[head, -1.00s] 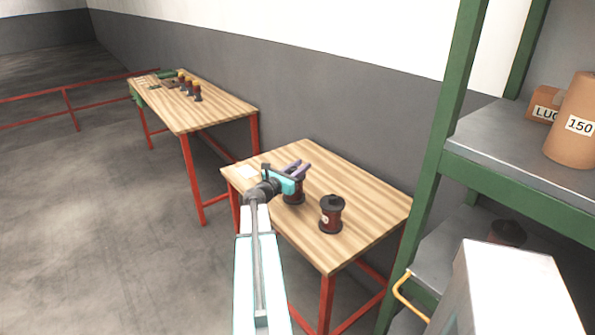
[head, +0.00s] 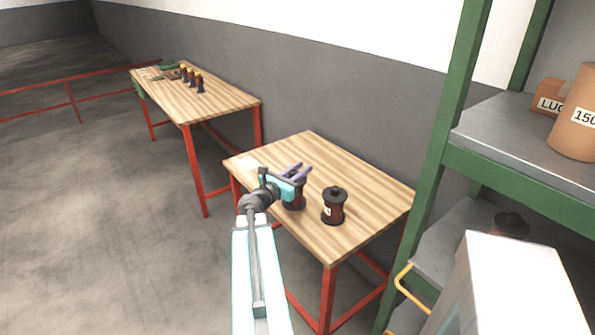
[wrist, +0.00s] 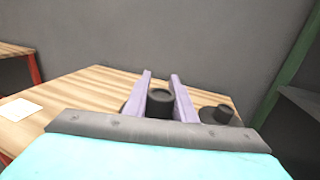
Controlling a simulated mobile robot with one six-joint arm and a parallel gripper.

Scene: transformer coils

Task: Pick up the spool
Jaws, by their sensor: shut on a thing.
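A dark red-brown spool with black ends (head: 293,199) stands on the near wooden table (head: 345,243). My gripper (head: 298,172) is at its top and hides part of it. In the wrist view the spool's black top (wrist: 160,101) sits between the two purple fingers (wrist: 160,85), which are shut on it. A second, similar spool (head: 333,207) stands upright on the same table to the right, apart from my gripper. It also shows in the wrist view (wrist: 222,115), right of the fingers.
A white sheet (head: 247,162) lies at the table's left corner. A second table (head: 225,97) with several small coils stands behind left. A green shelf (head: 520,160) with brown cylinders (head: 575,125) is close on the right. A grey wall backs the near table.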

